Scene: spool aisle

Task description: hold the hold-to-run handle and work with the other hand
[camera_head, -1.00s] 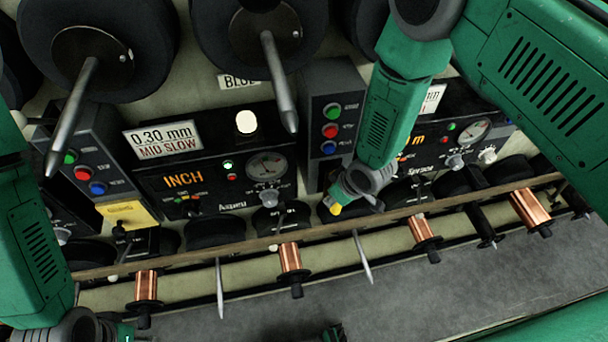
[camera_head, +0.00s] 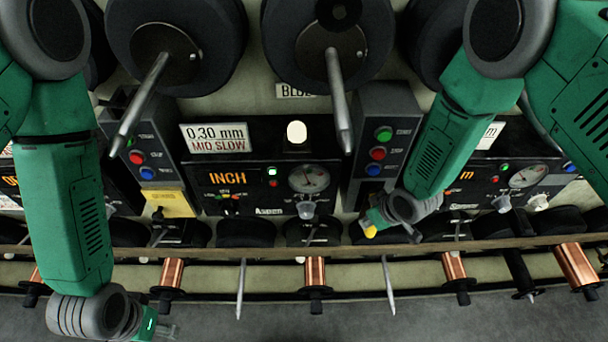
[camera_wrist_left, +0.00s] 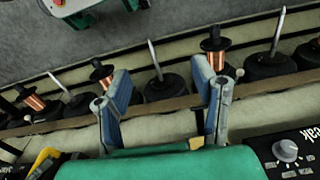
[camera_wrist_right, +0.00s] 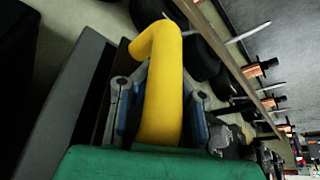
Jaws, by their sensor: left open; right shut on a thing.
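The yellow hold-to-run handle (camera_wrist_right: 163,90) is a bent bar in the right wrist view. My right gripper (camera_wrist_right: 160,108) is shut on it, with one blue-padded finger on each side. In the head view the right gripper (camera_head: 378,220) is at the machine front; only a bit of the yellow handle (camera_head: 370,231) shows there. My left gripper (camera_head: 168,330) is low at the left in the head view, in front of the spool row. In the left wrist view the left gripper (camera_wrist_left: 162,75) is open and empty, its fingers wide apart above the rail.
The control panel (camera_head: 265,200) shows INCH, with a gauge (camera_head: 309,178) and a 0.30 mm MID SLOW sign (camera_head: 218,138). Button boxes (camera_head: 381,150) stand beside it. Pointed spindles (camera_head: 338,100) stick out above. Copper spools (camera_head: 315,275) hang along a rail (camera_head: 270,255). Grey floor lies below.

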